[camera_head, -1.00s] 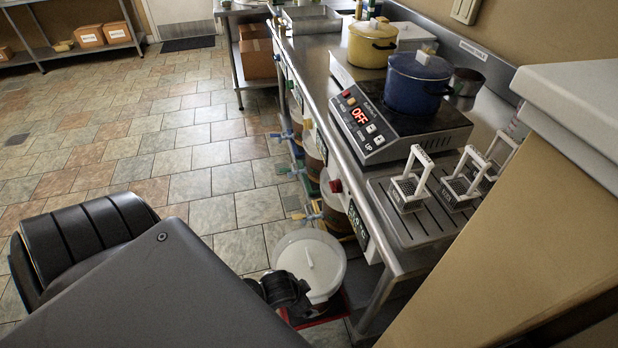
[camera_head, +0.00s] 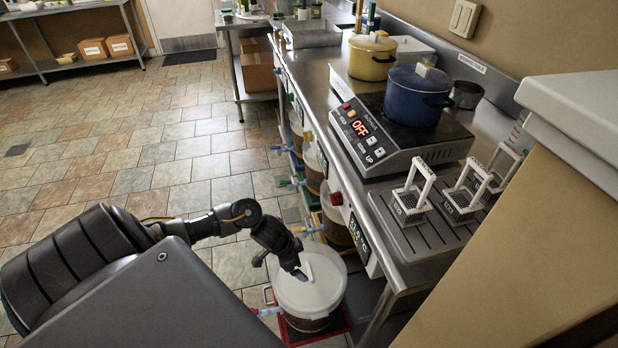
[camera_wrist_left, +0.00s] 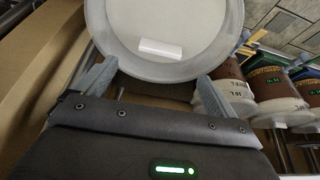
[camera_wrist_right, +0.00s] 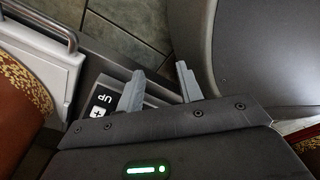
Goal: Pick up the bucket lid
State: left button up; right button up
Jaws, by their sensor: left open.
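The bucket lid (camera_head: 312,284) is round and white with a raised bar handle. My left gripper (camera_head: 300,272) is above the lid in the head view. In the left wrist view, the lid (camera_wrist_left: 125,20) and its white handle (camera_wrist_left: 161,48) lie ahead of the left gripper (camera_wrist_left: 153,85), whose fingers are spread wide with nothing between them. My right gripper is outside the head view; in its wrist view the fingers (camera_wrist_right: 160,85) are apart and empty.
More buckets (camera_head: 334,215) with coloured taps stand in a row under the counter edge. The counter holds an induction cooker (camera_head: 400,130), a blue pot (camera_head: 416,95), a yellow pot (camera_head: 371,57) and wire baskets (camera_head: 412,195). The tiled floor (camera_head: 190,190) at left is clear.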

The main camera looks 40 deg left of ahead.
aim_at(310, 269)
pick_arm(q)
jog(key=shift+x, duration=1.2)
jog(key=shift+w+f, duration=0.1)
jog(key=b+x, duration=0.1)
jog(key=x, duration=0.3)
jog(key=shift+f, duration=0.1)
jog(key=shift+w+d+f+b, duration=0.1)
jog(key=shift+w+f+b, duration=0.05)
jog(key=shift+f+b, duration=0.3)
jog(key=c, duration=1.1)
jog(key=shift+c, duration=0.3)
jog(key=shift+r, duration=0.5)
notch_tip(310, 269, up, 3)
jog(key=shift+f+p, duration=0.1)
jog(key=shift+p, duration=0.6)
jog(key=s+a+r, duration=0.6)
jog(key=a+r, duration=0.3)
jog(key=a, duration=0.3)
jog(key=shift+a+r+p, duration=0.15)
jog(key=shift+a+p, duration=0.05)
jog(key=shift+p, duration=0.15)
pick_arm(e)
jog(key=shift+w+d+f, duration=0.1)
jog(key=shift+d, duration=0.25)
